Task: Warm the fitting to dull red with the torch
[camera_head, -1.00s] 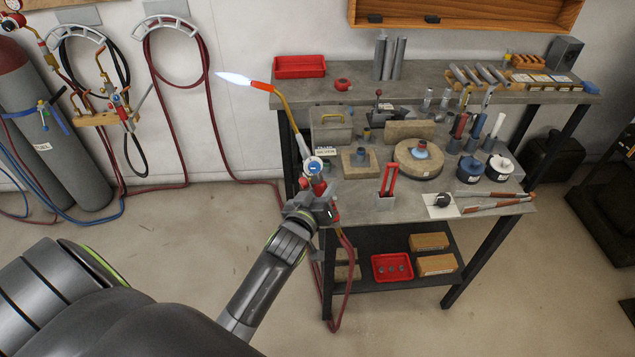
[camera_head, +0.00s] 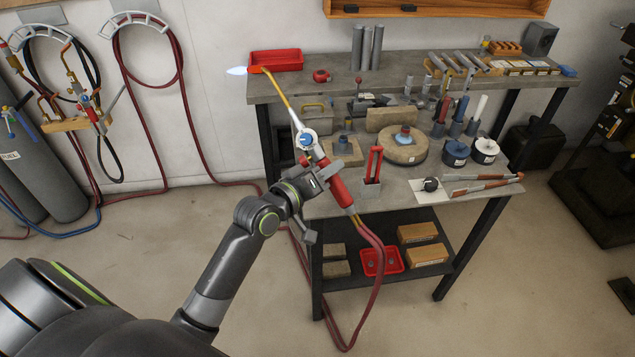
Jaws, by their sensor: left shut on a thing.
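My left gripper (camera_head: 322,180) is shut on the torch (camera_head: 337,188), around its red handle. The torch's brass neck (camera_head: 281,98) rises up and left. A pale blue flame (camera_head: 237,71) at its tip points left, in front of the wall beside the red tray. A small copper-and-blue piece (camera_head: 404,137) sits on a round firebrick (camera_head: 404,152). A small dark piece (camera_head: 344,146) stands on a square firebrick (camera_head: 350,158). I cannot tell which is the fitting. The flame is apart from both, and neither glows. My right gripper is out of view.
A red tray (camera_head: 276,61) is on the back shelf. Red hoses (camera_head: 368,290) trail from the torch to the floor. Gas cylinders stand at left.

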